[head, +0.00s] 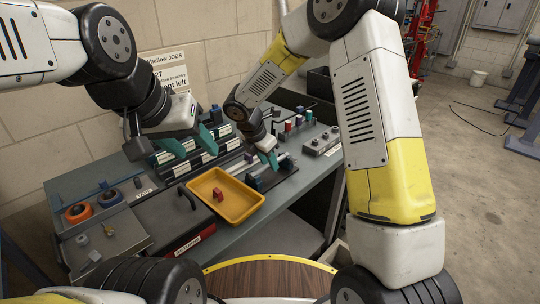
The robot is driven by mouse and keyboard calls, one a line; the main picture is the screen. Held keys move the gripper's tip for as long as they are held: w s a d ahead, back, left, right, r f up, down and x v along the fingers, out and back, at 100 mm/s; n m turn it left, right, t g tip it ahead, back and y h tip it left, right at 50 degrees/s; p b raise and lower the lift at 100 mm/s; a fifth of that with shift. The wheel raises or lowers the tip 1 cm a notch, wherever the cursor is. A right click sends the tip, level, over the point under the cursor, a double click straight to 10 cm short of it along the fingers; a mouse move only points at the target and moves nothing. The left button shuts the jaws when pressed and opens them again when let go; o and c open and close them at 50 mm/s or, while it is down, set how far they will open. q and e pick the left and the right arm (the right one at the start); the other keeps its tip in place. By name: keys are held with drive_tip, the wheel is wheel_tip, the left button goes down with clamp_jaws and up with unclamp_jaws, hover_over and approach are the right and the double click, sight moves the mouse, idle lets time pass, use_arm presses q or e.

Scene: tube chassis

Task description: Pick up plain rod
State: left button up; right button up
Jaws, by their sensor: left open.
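Several pale rods (188,164) lie in a dark rack with parallel rows on the bench. Another pale rod (278,163) lies across dark holders to the right of the yellow tray. I cannot tell from this view which one is the plain rod. My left gripper (190,142) is open over the rack, with its teal fingers apart; no rod is clearly held between them. My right gripper (268,158) is low at the rod on the dark holders. Its teal fingertips are small and partly overlap, so its grip is unclear.
A yellow tray (218,220) holding a red block (219,195) sits at mid-bench. A grey block with knobs (322,142) and small coloured pieces stand at the right back. A brick wall is behind.

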clamp_jaws()
drive_tip(key=shift+r, duration=0.15)
